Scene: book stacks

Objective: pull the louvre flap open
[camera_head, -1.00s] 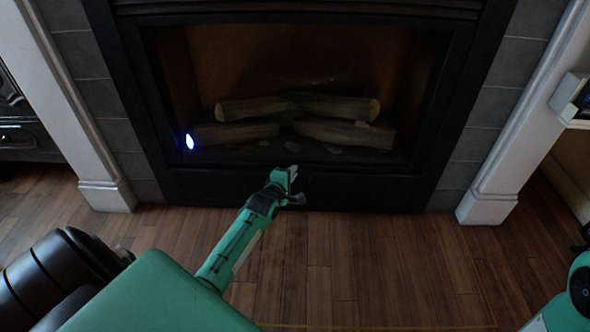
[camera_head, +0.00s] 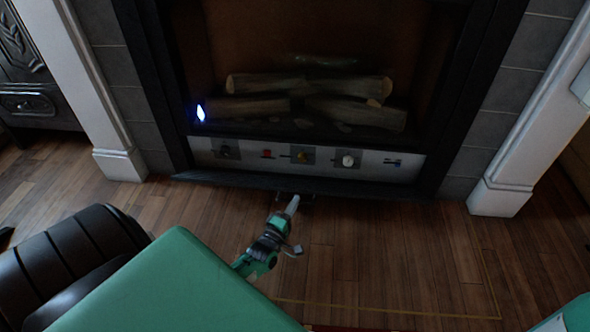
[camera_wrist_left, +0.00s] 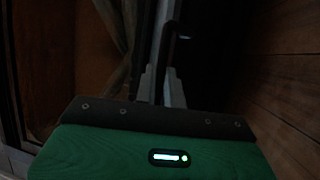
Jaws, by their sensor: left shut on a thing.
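The black louvre flap (camera_head: 360,187) below the fireplace is swung down and out and shows as a dark strip just above the floor. Behind it a pale control panel (camera_head: 325,161) with several knobs is uncovered. My left gripper (camera_head: 293,203) is at the flap's front edge, shut on its small dark handle (camera_head: 308,196). In the left wrist view the fingers (camera_wrist_left: 160,82) close around a dark bar, the handle (camera_wrist_left: 174,42). That view is very dark, and the exact grip is hard to see. My right gripper is out of view.
The fireplace with logs (camera_head: 310,95) stands above the panel. White pillars (camera_head: 75,80) flank it on both sides. The wooden floor (camera_head: 400,250) in front is mostly clear. A dark ornate stove or cabinet (camera_head: 35,75) stands at the far left.

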